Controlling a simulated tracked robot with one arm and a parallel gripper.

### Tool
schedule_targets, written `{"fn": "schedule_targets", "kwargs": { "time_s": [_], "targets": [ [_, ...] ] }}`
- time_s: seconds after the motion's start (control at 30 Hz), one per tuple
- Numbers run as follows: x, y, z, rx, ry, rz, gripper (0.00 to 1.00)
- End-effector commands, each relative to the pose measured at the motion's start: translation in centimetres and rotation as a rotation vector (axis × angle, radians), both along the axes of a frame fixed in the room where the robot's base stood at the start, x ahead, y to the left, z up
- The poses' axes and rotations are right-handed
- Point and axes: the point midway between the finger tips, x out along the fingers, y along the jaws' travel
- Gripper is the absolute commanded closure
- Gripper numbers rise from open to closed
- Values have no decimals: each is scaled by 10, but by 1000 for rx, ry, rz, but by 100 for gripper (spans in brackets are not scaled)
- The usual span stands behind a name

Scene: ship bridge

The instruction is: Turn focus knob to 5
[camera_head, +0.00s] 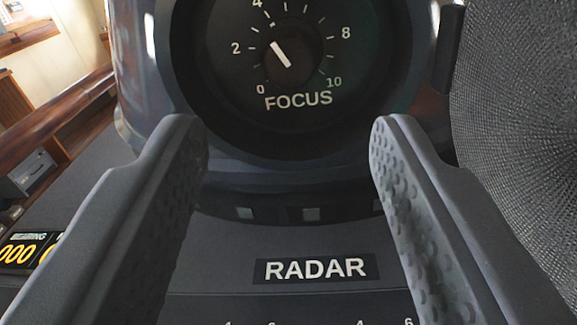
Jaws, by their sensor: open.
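The focus knob (293,48) is a dark round knob with a short white pointer line, set in the middle of a black dial face marked 0 to 10. The line slants from lower right to upper left, its upper end toward the marks between 2 and 4. The white word FOCUS (298,100) is below the knob. My gripper (286,130) is open and empty. Its two fingers stand wide apart at left and right, with their tips appearing below the dial in the picture. Neither finger appears to touch the knob. The top of the dial is cut off.
A RADAR label (315,269) is on the dark console below the dial housing. A bearing display (20,252) with yellow digits is at left. A dark meshed surface (515,110) fills the right side. Wooden furniture (60,115) is in the left background.

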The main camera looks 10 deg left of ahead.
Motion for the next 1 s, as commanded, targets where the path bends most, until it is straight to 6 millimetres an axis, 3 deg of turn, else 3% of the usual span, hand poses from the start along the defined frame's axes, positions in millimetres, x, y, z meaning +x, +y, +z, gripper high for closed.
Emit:
{"fn": "schedule_targets", "kwargs": {
  "time_s": [0.2,0.4,0.87,1.0],
  "targets": [
    [-36,0,2,1,-2,3,53],
    [-55,0,0,0,1,1,53],
    [-58,-1,1,4,0,2,53],
    [-52,1,20,35,7,33,53]
  ]
}}
